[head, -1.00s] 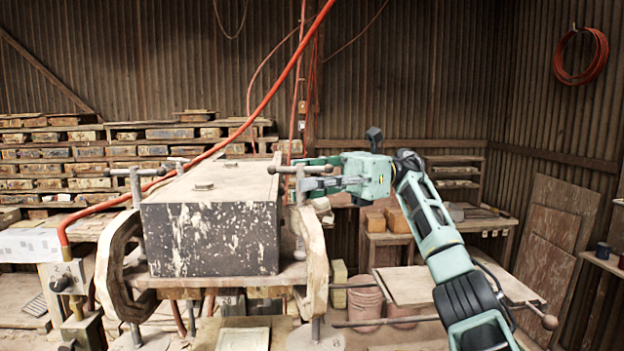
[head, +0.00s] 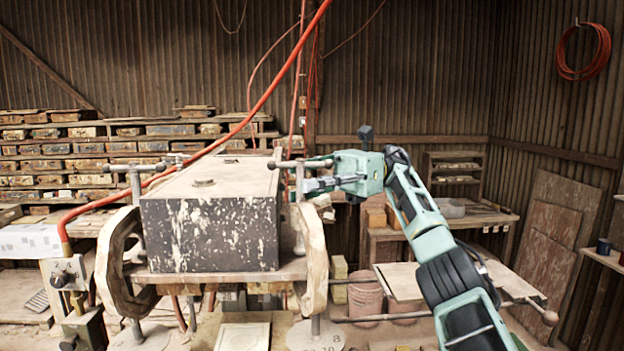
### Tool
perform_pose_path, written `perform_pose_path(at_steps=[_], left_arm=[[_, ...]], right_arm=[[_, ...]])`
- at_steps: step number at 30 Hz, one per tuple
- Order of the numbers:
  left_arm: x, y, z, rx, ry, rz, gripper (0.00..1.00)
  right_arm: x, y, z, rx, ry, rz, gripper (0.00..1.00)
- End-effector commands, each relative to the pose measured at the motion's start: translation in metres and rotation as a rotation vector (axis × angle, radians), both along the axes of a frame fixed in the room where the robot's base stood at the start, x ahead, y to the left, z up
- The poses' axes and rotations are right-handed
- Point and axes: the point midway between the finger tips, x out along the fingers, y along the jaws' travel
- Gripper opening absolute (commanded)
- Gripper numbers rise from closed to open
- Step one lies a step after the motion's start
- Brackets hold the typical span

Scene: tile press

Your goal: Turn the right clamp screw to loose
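The right clamp screw (head: 300,178) stands upright at the top of the right wooden clamp (head: 314,240), with a T-bar handle across its top. My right gripper (head: 304,176) reaches in from the right at the handle. Its fingers are at the screw just below the bar, one farther back and one nearer. The fingertips overlap the screw in this view, so whether they touch or grip it is unclear. The left clamp screw (head: 136,185) also has a T-bar and stands free. My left gripper is out of view.
A paint-spattered dark box (head: 210,235) sits between the clamps. An orange hose (head: 250,118) crosses above it to the left. A low board (head: 400,281), a bar with a ball end (head: 549,318) and buckets (head: 366,297) lie right of the press.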

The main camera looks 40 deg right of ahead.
Motion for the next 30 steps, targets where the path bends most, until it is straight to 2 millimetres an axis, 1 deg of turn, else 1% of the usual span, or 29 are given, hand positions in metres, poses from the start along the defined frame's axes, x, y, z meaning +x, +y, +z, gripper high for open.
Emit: perform_pose_path(at_steps=[1,3,4,17,30], left_arm=[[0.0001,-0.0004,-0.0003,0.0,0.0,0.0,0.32],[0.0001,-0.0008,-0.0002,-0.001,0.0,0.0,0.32],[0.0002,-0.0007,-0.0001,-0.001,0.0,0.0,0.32],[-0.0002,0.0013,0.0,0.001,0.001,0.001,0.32],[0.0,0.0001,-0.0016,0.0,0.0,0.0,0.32]], right_arm=[[0.0002,0.0006,0.0003,0.001,-0.001,0.001,0.26],[-0.0001,0.0001,0.0014,0.004,-0.002,0.0,0.32],[-0.0002,-0.0001,0.0019,0.005,-0.003,-0.001,0.33],[-0.0015,-0.0015,0.0034,0.008,-0.006,-0.024,0.33],[-0.0047,-0.0008,0.0024,0.007,-0.007,-0.208,0.33]])
